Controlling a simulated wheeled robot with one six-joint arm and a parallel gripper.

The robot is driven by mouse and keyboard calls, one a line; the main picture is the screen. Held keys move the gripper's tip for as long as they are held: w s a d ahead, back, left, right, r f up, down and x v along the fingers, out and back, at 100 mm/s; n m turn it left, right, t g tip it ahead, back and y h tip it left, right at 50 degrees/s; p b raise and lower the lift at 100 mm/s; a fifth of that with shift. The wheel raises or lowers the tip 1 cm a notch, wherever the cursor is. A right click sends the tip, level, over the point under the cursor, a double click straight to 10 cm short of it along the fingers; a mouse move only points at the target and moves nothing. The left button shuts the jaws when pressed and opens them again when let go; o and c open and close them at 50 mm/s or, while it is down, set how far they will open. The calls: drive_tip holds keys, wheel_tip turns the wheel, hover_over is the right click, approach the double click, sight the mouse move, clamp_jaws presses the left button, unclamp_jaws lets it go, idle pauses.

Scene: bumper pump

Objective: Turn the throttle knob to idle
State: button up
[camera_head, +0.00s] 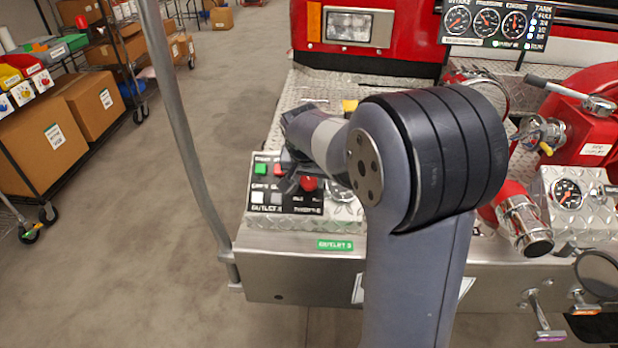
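The control panel (284,208) is a small black-faced box on the bumper with a sloped face. A round red knob (308,184) sits on its right part, above small lettering that seems to read "THROTTLE"; it appears to be the throttle knob. Its pointer and setting are too small to read. My gripper (289,184) is over the panel, just left of the red knob, with dark finger parts showing below my wrist. Whether it touches the knob, and how wide the fingers are apart, I cannot tell. My arm hides the panel's right side.
A red pump fitting (522,225) and gauge box (569,194) are at right. Open floor lies left.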

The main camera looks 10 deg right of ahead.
drive_tip(key=c, duration=0.4)
drive_tip(key=shift+n, duration=0.3)
drive_tip(key=n+p, duration=0.1)
drive_tip(key=n, duration=0.3)
drive_tip(key=shift+r+h, duration=0.1)
drive_tip(key=shift+h, duration=0.2)
drive_tip(key=n+p, duration=0.1)
drive_tip(key=n, duration=0.4)
drive_tip(key=shift+a+n+h, duration=0.1)
drive_tip(key=shift+n+h, duration=0.3)
drive_tip(key=n+t+p, duration=0.1)
drive_tip(key=n, duration=0.4)
drive_tip(key=n+p, duration=0.1)
drive_tip(key=n, duration=0.4)
drive_tip(key=shift+t+p, duration=0.3)
drive_tip(key=shift+t, duration=0.1)
drive_tip(key=shift+s+n+h, duration=0.1)
drive_tip(key=shift+n+h, duration=0.2)
drive_tip(key=shift+n, duration=0.1)
